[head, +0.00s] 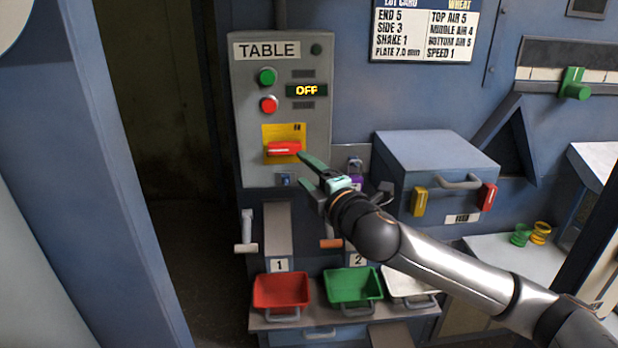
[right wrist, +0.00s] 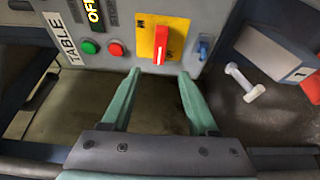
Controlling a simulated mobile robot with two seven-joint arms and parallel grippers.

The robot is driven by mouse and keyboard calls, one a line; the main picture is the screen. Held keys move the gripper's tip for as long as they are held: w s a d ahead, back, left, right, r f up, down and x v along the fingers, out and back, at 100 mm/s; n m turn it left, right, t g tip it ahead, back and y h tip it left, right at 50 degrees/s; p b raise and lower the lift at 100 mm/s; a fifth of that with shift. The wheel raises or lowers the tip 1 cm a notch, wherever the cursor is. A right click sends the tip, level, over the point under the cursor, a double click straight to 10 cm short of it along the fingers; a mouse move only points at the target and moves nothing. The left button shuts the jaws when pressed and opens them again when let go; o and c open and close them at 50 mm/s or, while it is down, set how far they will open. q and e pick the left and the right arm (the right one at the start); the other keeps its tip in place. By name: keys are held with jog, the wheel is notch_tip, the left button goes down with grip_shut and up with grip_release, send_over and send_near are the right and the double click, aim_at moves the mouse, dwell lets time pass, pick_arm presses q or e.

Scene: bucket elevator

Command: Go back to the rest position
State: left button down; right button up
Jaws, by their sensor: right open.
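My right gripper (head: 308,172) is in front of the lower right part of the TABLE control box. In the right wrist view my right gripper (right wrist: 160,85) shows two green fingers spread apart with nothing between them. The red switch handle (head: 284,148) on its yellow plate lies just beyond the fingertips. It also shows in the right wrist view, where the red handle (right wrist: 161,45) appears apart from the fingers. The box's display (head: 306,90) reads OFF. My left gripper is not in view.
A red bin (head: 281,291), a green bin (head: 352,287) and a white bin (head: 408,283) stand below on a shelf. A grey-blue box (head: 435,150) with yellow and red latches is right of the gripper. A blue post (head: 95,150) stands at left, beside a dark opening.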

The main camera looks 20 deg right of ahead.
jog(key=shift+s, duration=0.45)
jog(key=s+a+f+m+g+y, duration=0.1)
jog(key=s+a+f+m+g, duration=0.15)
jog(key=f, duration=0.65)
jog(key=s+a+f+m+g, duration=0.1)
jog(key=s+a+f+m, duration=0.2)
jog(key=f, duration=0.5)
jog(key=s+a+f+m+g+y, duration=0.15)
jog(key=s+f, duration=0.25)
jog(key=f, duration=0.5)
jog(key=s+d+f+m+g+h, duration=0.2)
jog(key=s+f+m, duration=0.8)
jog(key=s+f, duration=0.8)
jog(key=s+g, duration=0.1)
jog(key=s, duration=0.2)
jog(key=shift+s+d+g, duration=0.15)
jog(key=shift+d+g, duration=0.05)
jog(key=shift+g, duration=0.1)
